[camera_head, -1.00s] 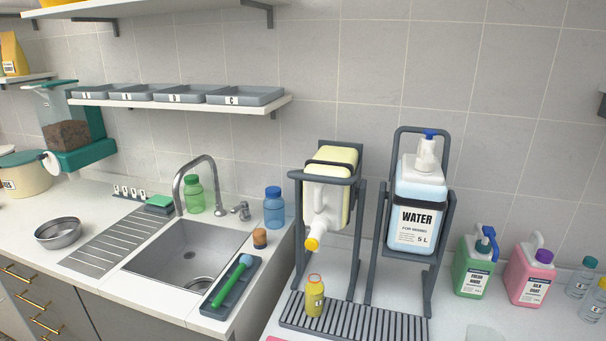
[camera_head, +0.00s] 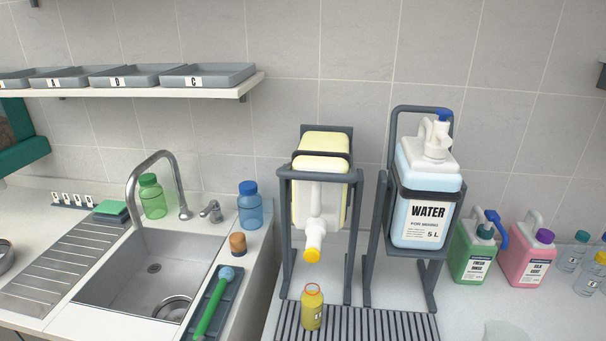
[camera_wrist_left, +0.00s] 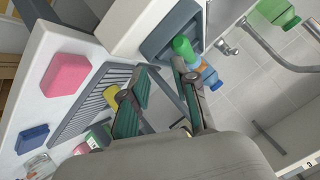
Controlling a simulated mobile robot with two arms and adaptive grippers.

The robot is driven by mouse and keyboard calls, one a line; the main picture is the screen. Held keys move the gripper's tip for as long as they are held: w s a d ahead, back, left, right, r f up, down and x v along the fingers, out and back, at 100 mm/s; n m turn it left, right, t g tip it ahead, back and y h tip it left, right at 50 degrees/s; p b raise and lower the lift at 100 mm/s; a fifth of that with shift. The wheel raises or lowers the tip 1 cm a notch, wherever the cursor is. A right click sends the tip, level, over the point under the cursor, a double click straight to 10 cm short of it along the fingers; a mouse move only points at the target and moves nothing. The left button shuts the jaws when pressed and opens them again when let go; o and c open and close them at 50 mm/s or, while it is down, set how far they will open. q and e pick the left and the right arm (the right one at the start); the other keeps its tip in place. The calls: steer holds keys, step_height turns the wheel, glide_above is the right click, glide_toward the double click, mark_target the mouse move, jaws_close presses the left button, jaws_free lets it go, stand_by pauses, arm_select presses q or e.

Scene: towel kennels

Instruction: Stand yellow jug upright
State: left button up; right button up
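The yellow jug (camera_head: 321,190) is in the left grey stand in the head view. It hangs tipped over, its white neck and yellow cap (camera_head: 312,255) pointing down. A small yellow bottle (camera_head: 312,308) stands below the cap on the slatted drain grate (camera_head: 350,324). My left gripper (camera_wrist_left: 163,82) shows only in the left wrist view. Its two teal-padded fingers are spread, with nothing visibly held between them. I cannot make out the yellow jug in that view. My right gripper is not in view.
A water jug (camera_head: 425,205) sits upright in the neighbouring stand. Green (camera_head: 474,256) and pink (camera_head: 528,259) jugs stand to its right. The sink (camera_head: 150,265), a tray with a green brush (camera_head: 212,305) and a blue bottle (camera_head: 250,206) are left. A shelf (camera_head: 130,87) overhangs the sink.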

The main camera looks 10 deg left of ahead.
mark_target(310, 177)
arm_select(q)
steer(key=w+d+r+m+t+h, duration=0.1)
steer(key=w+r+m+t+h, duration=0.2)
steer(key=w+r+m+t, duration=0.45)
steer(key=w+d+r+m+t+h, duration=0.2)
steer(key=w+r+m+h, duration=0.15)
steer(key=r, duration=0.75)
steer(key=d+r+m+g+h, duration=0.65)
steer(key=m+h, duration=0.55)
steer(key=m, duration=0.5)
steer(key=p+x, duration=0.2)
steer(key=x, duration=0.3)
steer(key=r+p+x, duration=0.1)
steer(key=p+x, duration=0.2)
steer(key=x, duration=0.3)
steer(key=shift+s+a+r+p, duration=0.1)
steer(key=shift+s+r+p, duration=0.1)
steer(key=shift+p, duration=0.1)
steer(key=shift+w+d+r, duration=0.15)
steer(key=shift+w+d, duration=0.35)
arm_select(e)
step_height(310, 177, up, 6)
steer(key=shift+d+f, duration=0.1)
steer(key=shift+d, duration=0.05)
arm_select(q)
steer(key=shift+c, duration=0.2)
jaws_close()
